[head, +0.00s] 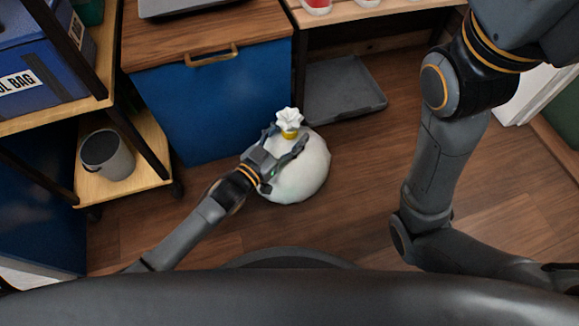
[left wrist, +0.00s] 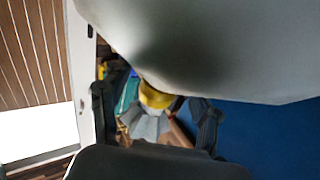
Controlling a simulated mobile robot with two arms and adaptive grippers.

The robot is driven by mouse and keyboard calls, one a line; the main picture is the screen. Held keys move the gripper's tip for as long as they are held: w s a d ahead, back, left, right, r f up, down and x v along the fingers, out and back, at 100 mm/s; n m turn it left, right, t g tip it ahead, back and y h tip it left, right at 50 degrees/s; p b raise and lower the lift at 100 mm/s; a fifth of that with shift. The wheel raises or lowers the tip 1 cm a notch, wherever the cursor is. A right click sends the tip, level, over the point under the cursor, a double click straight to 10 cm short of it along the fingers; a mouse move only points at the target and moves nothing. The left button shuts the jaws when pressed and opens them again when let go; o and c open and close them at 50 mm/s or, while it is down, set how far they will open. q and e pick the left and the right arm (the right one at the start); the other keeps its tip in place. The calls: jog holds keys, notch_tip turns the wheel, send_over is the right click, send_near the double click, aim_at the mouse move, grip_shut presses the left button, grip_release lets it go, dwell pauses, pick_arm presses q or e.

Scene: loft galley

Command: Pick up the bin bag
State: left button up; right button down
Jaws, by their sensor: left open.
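The bin bag (head: 301,176) is a round white sack standing on the wooden floor in front of the blue cabinet. Its gathered white top (head: 289,118) is tied with a yellow band (head: 290,133). My left gripper (head: 287,141) is open at the neck of the bag, with a finger to each side just below the tuft. In the left wrist view, the bag's white body (left wrist: 215,45) fills the upper part, and the yellow neck band (left wrist: 156,95) sits between the two dark fingers. My right arm shows at the right of the head view, but its gripper is out of sight.
A blue cabinet (head: 225,110) with a wooden top stands behind the bag. A grey tray (head: 343,90) lies on the floor behind it to the right. A shelf unit at left holds a grey bucket (head: 107,156). The floor right of the bag is clear.

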pick_arm(q)
jog(key=shift+w+d, duration=0.2)
jog(key=shift+w, duration=0.05)
jog(key=shift+c, duration=0.5)
grip_shut()
jog(key=shift+r, duration=0.1)
jog(key=shift+r, duration=0.1)
